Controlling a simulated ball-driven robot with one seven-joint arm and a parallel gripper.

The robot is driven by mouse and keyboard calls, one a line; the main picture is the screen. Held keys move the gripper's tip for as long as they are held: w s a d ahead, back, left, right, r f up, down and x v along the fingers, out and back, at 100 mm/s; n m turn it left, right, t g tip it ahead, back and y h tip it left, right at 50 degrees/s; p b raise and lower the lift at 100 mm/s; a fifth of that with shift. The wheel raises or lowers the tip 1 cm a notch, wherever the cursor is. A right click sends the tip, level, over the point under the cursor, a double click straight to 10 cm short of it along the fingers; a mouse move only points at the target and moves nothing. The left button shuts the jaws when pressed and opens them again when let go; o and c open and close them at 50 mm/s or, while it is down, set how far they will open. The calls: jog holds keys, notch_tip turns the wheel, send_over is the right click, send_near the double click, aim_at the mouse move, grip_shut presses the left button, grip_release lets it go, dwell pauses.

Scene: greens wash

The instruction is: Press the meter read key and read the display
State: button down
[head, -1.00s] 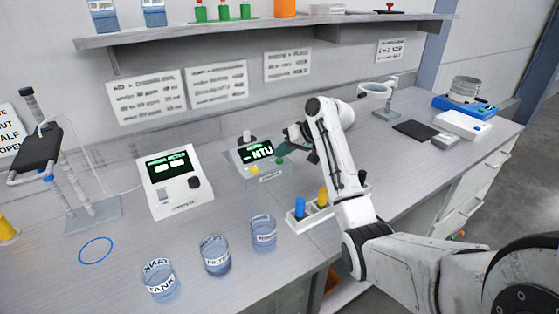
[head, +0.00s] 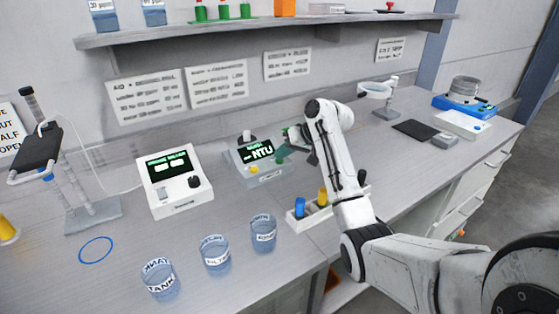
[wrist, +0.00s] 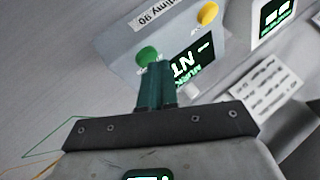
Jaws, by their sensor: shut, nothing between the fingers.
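The turbidity meter (head: 243,165) is a grey box on the bench with a dark display (head: 258,151) reading "– NTU" in pale green letters. In the wrist view, the meter (wrist: 130,57) has a green round key (wrist: 147,56) and a yellow round key (wrist: 208,13), with the display (wrist: 190,68) partly hidden by my fingers. My gripper (wrist: 154,70) is shut and empty, its dark green fingertips at the edge of the green key. I cannot tell whether they touch it.
A second white meter (head: 175,182) with a dark display stands to the left. Labelled beakers (head: 215,255) stand in front. A small rack (head: 308,216) with blue and yellow pieces is close to my arm. A shelf (head: 250,30) runs above the bench.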

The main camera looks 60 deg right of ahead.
aim_at(283, 161)
jog(key=shift+f, duration=0.25)
dwell(0.3)
jog(key=shift+r+p, duration=0.9)
jog(key=shift+p, duration=0.1)
notch_tip(283, 161, up, 5)
jog(key=p, duration=0.4)
jog(key=shift+p, duration=0.4)
dwell(2.0)
